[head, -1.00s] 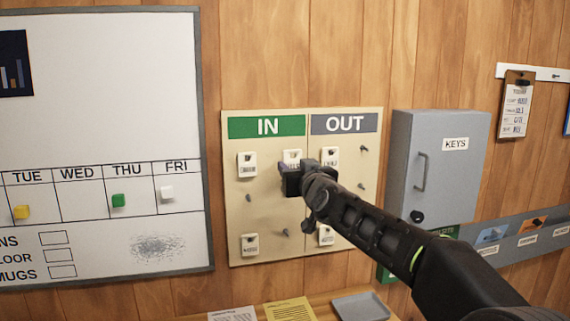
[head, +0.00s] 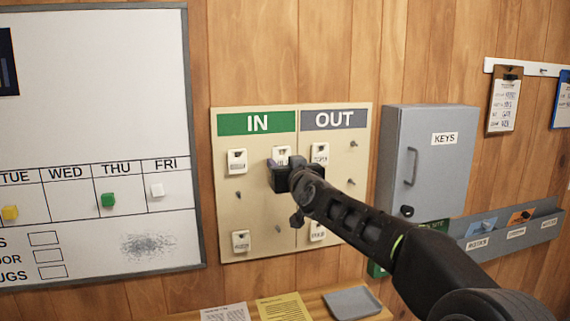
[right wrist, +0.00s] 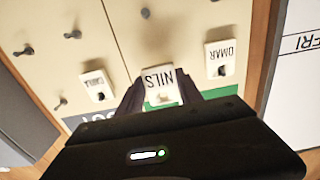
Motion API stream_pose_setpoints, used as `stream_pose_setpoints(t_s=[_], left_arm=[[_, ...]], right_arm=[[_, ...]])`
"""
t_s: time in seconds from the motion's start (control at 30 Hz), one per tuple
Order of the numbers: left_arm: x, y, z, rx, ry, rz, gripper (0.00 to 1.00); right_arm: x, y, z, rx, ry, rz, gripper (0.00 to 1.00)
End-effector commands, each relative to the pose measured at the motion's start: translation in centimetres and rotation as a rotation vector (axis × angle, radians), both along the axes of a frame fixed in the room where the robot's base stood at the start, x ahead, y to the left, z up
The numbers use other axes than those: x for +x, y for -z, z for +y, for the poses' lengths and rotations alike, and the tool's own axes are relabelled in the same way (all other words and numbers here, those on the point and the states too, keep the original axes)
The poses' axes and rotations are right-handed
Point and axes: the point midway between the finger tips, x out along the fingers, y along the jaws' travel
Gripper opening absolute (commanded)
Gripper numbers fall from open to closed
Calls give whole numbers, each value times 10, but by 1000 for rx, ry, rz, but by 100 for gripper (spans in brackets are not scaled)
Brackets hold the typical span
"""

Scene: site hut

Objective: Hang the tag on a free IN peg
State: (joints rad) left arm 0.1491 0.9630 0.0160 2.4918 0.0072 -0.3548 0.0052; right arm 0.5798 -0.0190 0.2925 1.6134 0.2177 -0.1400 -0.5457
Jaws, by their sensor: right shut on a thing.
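The in/out board (head: 262,215) hangs on the wall, with a green IN header (head: 257,122) and a grey OUT header (head: 335,119). My right gripper (head: 279,162) is at the upper right of the IN half, shut on the white NILS tag (right wrist: 158,81). This tag also shows above the gripper in the head view (head: 281,153). A dark spot shows at its hole; I cannot tell whether it sits on a peg. The OMAR tag (right wrist: 220,50) hangs beside it. Bare IN pegs show at left middle (head: 238,195) and lower right (head: 278,228). My left gripper is not in view.
More tags hang low on the board (head: 241,241). A grey key cabinet (head: 455,170) stands out right of the board, a whiteboard (head: 90,110) is left. A shelf below holds papers (head: 284,308) and a grey tray (head: 352,301).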

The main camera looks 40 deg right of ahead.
Motion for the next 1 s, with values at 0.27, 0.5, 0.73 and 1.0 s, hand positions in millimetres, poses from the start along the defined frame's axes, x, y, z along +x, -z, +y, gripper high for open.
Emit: stream_pose_setpoints(t_s=[0.27,0.5,0.73,1.0], left_arm=[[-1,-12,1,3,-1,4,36],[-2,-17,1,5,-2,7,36],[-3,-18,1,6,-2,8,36],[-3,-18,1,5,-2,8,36]], right_arm=[[17,-1,-6,1,0,-1,13],[28,0,-10,0,0,-1,13],[32,1,-11,0,0,0,13],[32,1,-11,0,1,-1,13]])
